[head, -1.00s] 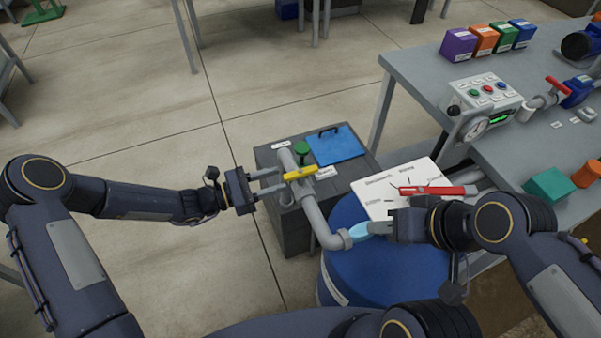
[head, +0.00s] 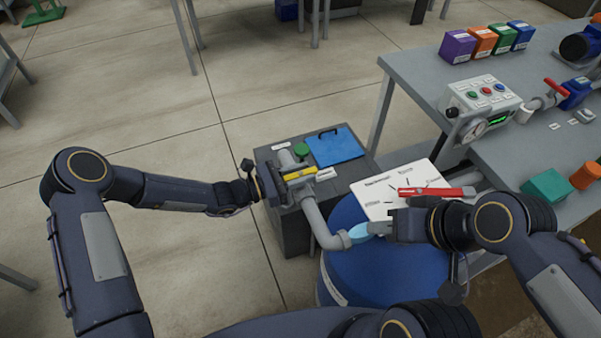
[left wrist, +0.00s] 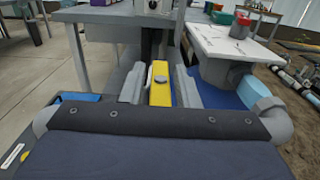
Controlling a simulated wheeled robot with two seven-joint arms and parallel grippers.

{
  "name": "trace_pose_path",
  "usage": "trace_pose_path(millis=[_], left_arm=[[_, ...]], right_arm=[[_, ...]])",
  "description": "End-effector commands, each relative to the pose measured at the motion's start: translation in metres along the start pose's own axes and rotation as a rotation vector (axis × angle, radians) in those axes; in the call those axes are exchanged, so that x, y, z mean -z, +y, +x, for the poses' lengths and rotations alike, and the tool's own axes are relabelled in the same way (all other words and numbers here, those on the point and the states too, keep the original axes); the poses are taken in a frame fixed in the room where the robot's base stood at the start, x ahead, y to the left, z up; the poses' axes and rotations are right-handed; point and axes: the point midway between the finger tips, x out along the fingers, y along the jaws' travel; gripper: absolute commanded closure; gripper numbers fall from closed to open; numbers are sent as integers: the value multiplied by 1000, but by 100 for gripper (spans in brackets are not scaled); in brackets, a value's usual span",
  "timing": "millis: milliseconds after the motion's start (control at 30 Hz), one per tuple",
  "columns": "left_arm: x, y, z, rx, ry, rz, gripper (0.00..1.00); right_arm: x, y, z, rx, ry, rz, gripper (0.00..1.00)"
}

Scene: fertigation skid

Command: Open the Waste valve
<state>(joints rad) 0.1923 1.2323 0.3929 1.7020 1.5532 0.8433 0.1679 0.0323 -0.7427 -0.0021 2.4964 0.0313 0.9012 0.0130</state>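A yellow valve handle (head: 299,174) sits on the grey pipe above the dark grey box, beside a small label. The label's text is too small to read. My left gripper (head: 297,183) is at this handle. In the left wrist view the yellow handle (left wrist: 160,84) lies between the two grey fingers (left wrist: 160,90), which stand on either side with what look like narrow gaps. My right gripper (head: 385,227) is beside the light blue pipe piece (head: 363,230); its fingers are mostly hidden.
A blue drum (head: 375,278) stands under the pipe elbow. A white labelled board (head: 382,205) with a red bar (head: 437,191) lies behind it. A grey bench (head: 430,80) is at the right.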

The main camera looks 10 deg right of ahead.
Motion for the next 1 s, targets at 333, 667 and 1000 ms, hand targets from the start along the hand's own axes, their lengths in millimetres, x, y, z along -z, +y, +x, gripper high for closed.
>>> trace_pose_path(millis=[333,667,1000], left_arm=[[0,0,0,-1,0,0,100],[-2,-1,0,-87,0,-4,100],[-6,-3,0,-360,2,-10,100]], right_arm=[[0,0,0,0,0,0,64],[2,-2,-5,0,0,0,64],[15,-14,-30,0,0,0,64]])
